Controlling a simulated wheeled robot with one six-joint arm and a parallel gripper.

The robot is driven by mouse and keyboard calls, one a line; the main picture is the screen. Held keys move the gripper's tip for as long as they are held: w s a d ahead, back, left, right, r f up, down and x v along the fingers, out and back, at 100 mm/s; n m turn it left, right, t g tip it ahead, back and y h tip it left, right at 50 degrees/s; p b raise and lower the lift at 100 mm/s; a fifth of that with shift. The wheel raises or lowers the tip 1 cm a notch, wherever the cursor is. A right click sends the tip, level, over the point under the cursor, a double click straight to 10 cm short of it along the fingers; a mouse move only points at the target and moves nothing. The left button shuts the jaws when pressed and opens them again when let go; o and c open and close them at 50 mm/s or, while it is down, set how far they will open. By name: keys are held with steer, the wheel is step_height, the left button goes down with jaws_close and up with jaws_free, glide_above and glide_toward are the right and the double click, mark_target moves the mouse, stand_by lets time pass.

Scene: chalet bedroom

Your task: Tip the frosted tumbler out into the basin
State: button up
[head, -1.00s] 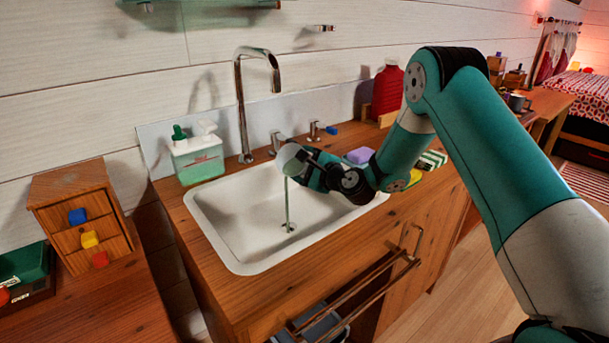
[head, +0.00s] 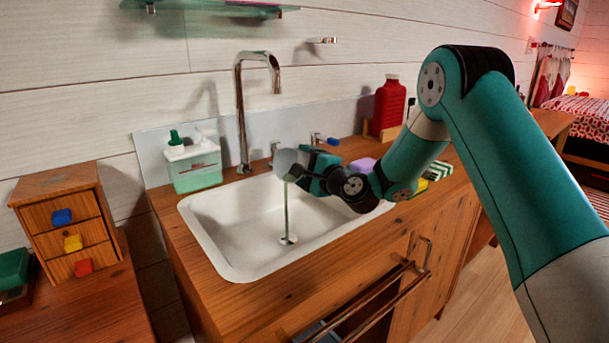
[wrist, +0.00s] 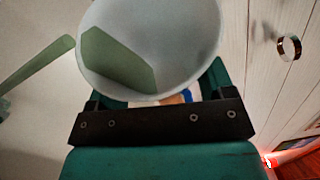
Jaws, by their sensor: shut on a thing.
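The frosted tumbler (head: 287,163) is tipped over above the white basin (head: 212,237), its mouth toward the left. My gripper (head: 304,168) is shut on it and holds it clear of the basin. A thin green stream (head: 286,212) falls from its lip to the drain (head: 288,239). In the wrist view the tumbler's pale round mouth (wrist: 192,40) is between my fingers. Some green liquid (wrist: 115,62) still lies inside, and the stream (wrist: 36,66) runs off to the left.
A chrome faucet (head: 239,110) stands behind the basin. A soap dispenser (head: 193,168) is at the back left and a red bottle (head: 388,105) at the back right. A purple sponge (head: 362,165) lies right of the basin. A small drawer box (head: 68,222) stands at the left.

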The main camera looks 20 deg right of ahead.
mark_target(306, 165)
steer(key=shift+s+a+r+n+t+y+b, duration=0.1)
steer(key=shift+r+n+t+y+b, duration=0.1)
steer(key=shift+n+b, duration=0.6)
steer(key=shift+s+a+r+n+t+y+b, duration=0.15)
steer(key=shift+r+n+b, duration=0.1)
steer(key=shift+b, duration=1)
steer(key=shift+s+a+r+n+t+y+b, duration=0.15)
steer(key=shift+n+b, duration=0.4)
steer(key=shift+b, duration=0.45)
steer(key=n+b, duration=0.1)
steer(key=b, duration=0.2)
steer(key=a+r+n+y+b, duration=0.1)
steer(key=n+b, duration=0.1)
steer(key=b, duration=0.1)
steer(key=shift+s+r+t+b, duration=0.1)
steer(key=shift+s+t+b, duration=0.25)
steer(key=shift+t, duration=0.05)
steer(key=shift+n, duration=0.4)
steer(key=shift+s+r+y+b, duration=0.1)
steer(key=shift+r+y+b, duration=0.2)
steer(key=shift+b, duration=0.1)
steer(key=m+p, duration=0.1)
steer(key=p, duration=0.1)
steer(key=shift+f+h+p, duration=0.15)
steer(key=shift+h+p, duration=0.2)
steer(key=shift+h, duration=0.05)
steer(key=shift+f, duration=0.1)
steer(key=shift+f+m, duration=0.2)
steer(key=shift+m, duration=0.1)
